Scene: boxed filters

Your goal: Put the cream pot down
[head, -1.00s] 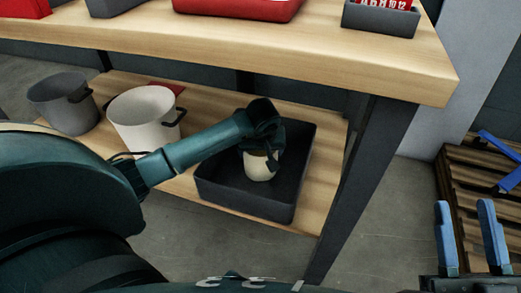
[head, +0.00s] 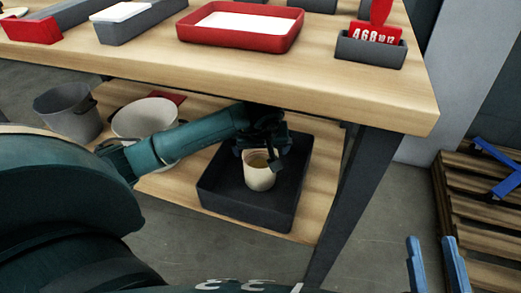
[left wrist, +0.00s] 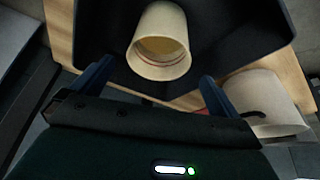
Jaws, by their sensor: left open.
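The cream pot (head: 259,178) stands upright in the dark grey tray (head: 247,212) on the lower shelf, its open top showing. It also shows in the left wrist view (left wrist: 160,45), just beyond and between my open fingers. My left gripper (head: 265,140) is open, close behind and above the pot's rim; its fingertips are partly hidden in the head view. In the left wrist view the left gripper (left wrist: 155,85) shows empty space between its fingers. My right gripper (head: 434,266) is open and empty at the bottom right.
The tabletop (head: 270,68) hangs close above my left arm. A table leg (head: 350,190) stands right of the tray.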

